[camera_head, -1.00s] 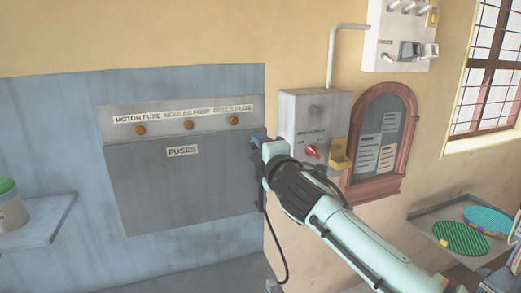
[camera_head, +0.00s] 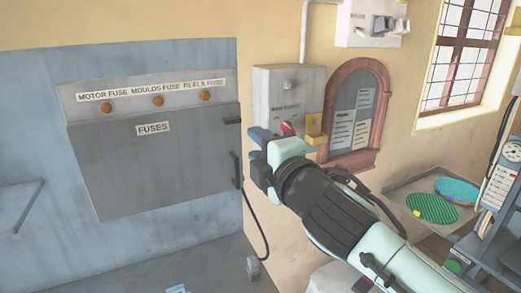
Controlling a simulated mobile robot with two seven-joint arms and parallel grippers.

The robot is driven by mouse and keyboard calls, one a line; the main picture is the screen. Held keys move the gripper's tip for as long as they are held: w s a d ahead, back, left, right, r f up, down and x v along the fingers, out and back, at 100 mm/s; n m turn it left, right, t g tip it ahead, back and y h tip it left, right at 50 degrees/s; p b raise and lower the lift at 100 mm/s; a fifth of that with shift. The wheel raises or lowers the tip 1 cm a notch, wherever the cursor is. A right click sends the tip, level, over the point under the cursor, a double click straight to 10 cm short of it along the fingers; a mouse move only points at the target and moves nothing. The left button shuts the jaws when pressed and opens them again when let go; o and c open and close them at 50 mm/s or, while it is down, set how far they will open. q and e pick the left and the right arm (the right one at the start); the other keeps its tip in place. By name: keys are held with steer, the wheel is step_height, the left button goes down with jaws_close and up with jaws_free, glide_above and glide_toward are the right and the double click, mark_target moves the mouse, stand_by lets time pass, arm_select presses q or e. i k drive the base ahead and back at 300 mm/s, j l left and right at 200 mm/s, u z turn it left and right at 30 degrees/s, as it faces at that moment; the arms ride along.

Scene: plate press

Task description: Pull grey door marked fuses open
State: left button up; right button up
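The grey door (camera_head: 160,175) marked FUSES (camera_head: 153,128) is on the left wall below a panel and looks shut, its face roughly flush with the frame. Its dark upright handle (camera_head: 236,169) is at the door's right edge. My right gripper (camera_head: 256,153) is just right of the handle, its two blue fingers apart, one above the other, with nothing seen between them. In the picture a small gap separates the fingers from the handle; the depth between them is unclear. My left gripper is not in view.
Above the door is a panel (camera_head: 145,92) with several orange knobs. Right of it are a grey switch box (camera_head: 285,95) with a red knob and a yellow bracket (camera_head: 314,130), and an arched notice board (camera_head: 355,115). A tray (camera_head: 410,190) holds green and blue round plates.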

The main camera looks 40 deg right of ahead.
mark_target(129, 165)
steer(key=k+j, duration=0.2)
steer(key=k, duration=0.3)
steer(key=k+j, duration=0.25)
steer(key=k, duration=0.2)
